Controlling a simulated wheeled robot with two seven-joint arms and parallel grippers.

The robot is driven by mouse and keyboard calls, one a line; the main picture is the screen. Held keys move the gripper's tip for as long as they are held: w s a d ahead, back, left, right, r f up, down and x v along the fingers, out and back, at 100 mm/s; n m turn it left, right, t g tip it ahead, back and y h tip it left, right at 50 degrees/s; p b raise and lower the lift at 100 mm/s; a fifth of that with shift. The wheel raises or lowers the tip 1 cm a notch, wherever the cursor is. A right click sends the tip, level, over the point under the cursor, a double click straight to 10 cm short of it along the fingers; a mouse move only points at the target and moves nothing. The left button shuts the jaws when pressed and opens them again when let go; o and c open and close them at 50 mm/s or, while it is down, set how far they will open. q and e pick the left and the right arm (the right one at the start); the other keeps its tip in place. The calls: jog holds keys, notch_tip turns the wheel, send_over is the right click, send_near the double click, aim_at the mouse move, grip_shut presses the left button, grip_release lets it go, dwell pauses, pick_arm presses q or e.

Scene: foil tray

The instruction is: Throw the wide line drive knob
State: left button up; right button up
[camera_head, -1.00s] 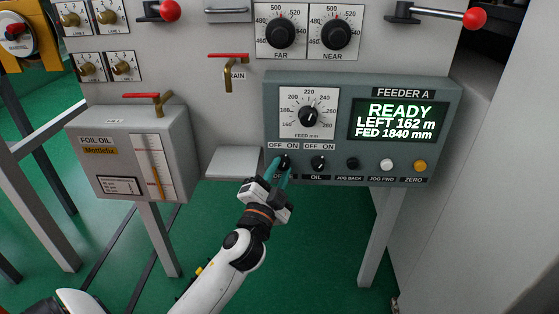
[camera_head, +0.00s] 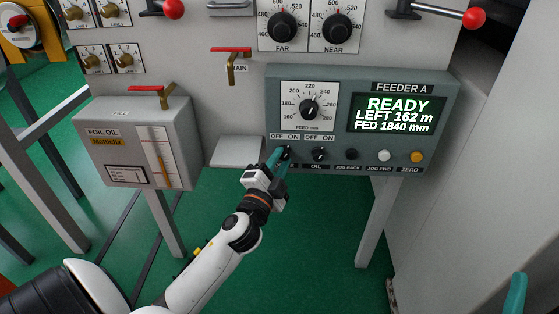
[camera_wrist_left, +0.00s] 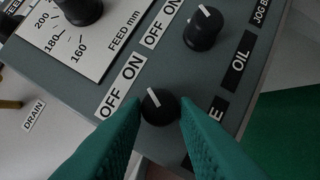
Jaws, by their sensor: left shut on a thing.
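The feeder panel (camera_head: 270,110) carries a black OFF/ON knob (camera_wrist_left: 160,107) at its lower left. The knob's label is mostly hidden by my fingers; only a final "E" shows. My left gripper (camera_head: 281,156) is at this knob, its teal fingers (camera_wrist_left: 158,120) on either side and shut on it. In the left wrist view the knob's white mark points up and left toward its OFF/ON label, closer to ON, though the exact setting is hard to tell. A teal fingertip of my right gripper (camera_head: 515,295) shows at the bottom right; its jaw state is not visible.
Close to the right is the OIL knob (camera_head: 319,154), then the JOG BACK (camera_head: 351,154), JOG FWD (camera_head: 385,156) and ZERO (camera_head: 417,157) buttons. The feed dial (camera_head: 309,108) is above. The display (camera_head: 398,113) reads READY. The foil oil box (camera_head: 135,145) stands left.

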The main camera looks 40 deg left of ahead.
pick_arm(q)
jog(key=o, duration=1)
